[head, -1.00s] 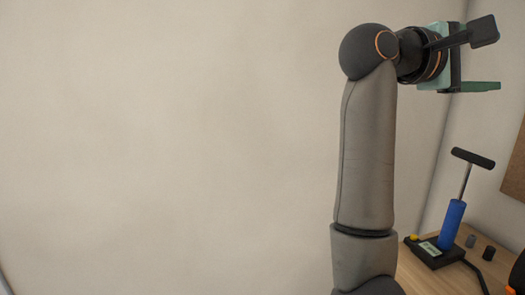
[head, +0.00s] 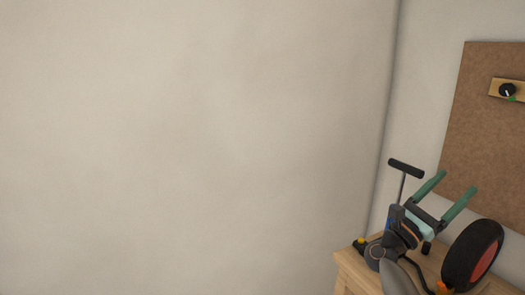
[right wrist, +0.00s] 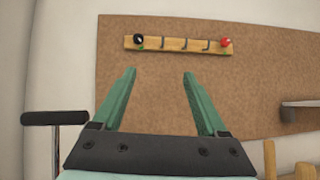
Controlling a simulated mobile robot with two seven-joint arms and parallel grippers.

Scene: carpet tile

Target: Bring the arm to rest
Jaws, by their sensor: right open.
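My right gripper (head: 453,194) is at the lower right of the head view, with its two green fingers spread apart and nothing between them. Its arm comes up from the bottom edge and stands in front of part of the workbench. In the right wrist view the gripper (right wrist: 159,90) is also open and empty, its fingers pointing towards the brown board (right wrist: 250,85) on the wall. My left gripper is not in view.
A floor pump (head: 404,168) with a black T-handle stands on the wooden workbench (head: 347,264), partly behind my right arm. A black wheel with a red hub (head: 474,254) is at the right. A hook rail (right wrist: 170,44) hangs on the board. The wall at left is bare.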

